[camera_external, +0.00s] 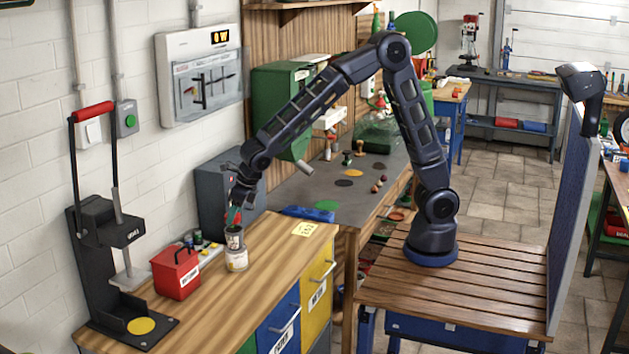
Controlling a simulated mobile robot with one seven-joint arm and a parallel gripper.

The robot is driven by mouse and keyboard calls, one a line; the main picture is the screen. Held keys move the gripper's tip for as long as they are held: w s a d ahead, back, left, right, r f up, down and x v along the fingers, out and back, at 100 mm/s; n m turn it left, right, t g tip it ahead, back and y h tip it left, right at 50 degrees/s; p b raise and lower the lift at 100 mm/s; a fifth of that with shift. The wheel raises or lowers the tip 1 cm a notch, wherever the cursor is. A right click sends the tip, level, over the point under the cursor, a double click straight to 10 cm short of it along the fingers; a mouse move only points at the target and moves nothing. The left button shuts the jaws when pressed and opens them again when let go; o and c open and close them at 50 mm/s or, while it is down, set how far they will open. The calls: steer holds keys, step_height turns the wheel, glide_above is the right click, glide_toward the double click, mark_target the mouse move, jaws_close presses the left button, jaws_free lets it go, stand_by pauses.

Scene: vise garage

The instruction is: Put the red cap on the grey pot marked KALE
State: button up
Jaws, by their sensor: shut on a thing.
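My gripper (239,201) points down over the wooden worktop at the left. It is shut on a small red thing, which I take to be the red cap (233,216); a bit of green shows beside it, and the fingers partly hide it. Right below is a grey pot (235,240) with a label too small to read. A pale labelled pot or lower part (237,261) stands directly under it on the worktop. I cannot tell whether these are one pot or two, nor whether the cap touches the rim.
A red box (176,271) with a handle stands left of the pot, and a black lever press (105,250) further left. A dark grey cabinet (224,190) is behind my gripper. A yellow note (305,229) lies at the right; the worktop (272,250) between is clear.

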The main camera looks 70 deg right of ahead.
steer(key=shift+f, duration=1.2)
steer(key=o, duration=1)
steer(key=shift+f, duration=0.15)
steer(key=shift+c, duration=0.2)
steer(key=a+v, duration=0.1)
steer(key=v, duration=1.1)
steer(key=s+d+r+m, duration=0.1)
steer(key=d+r+m, duration=0.25)
steer(key=d, duration=0.35)
steer(key=s+d+r+m, duration=0.1)
steer(key=d+r+m, duration=0.1)
steer(key=d+m, duration=0.4)
steer(key=s+d+r+m+h, duration=0.1)
steer(key=s+d+m, duration=0.2)
steer(key=d+m, duration=0.3)
steer(key=s+d+r+m, duration=0.2)
steer(key=s+d+m, duration=0.15)
steer(key=d, duration=0.35)
steer(key=s+d+f+m, duration=0.2)
steer(key=s+d+m, duration=1.2)
steer(key=s+m, duration=0.3)
steer(key=shift+s+f+m, duration=0.15)
steer(key=shift+s+m, duration=0.2)
steer(key=shift+m, duration=0.75)
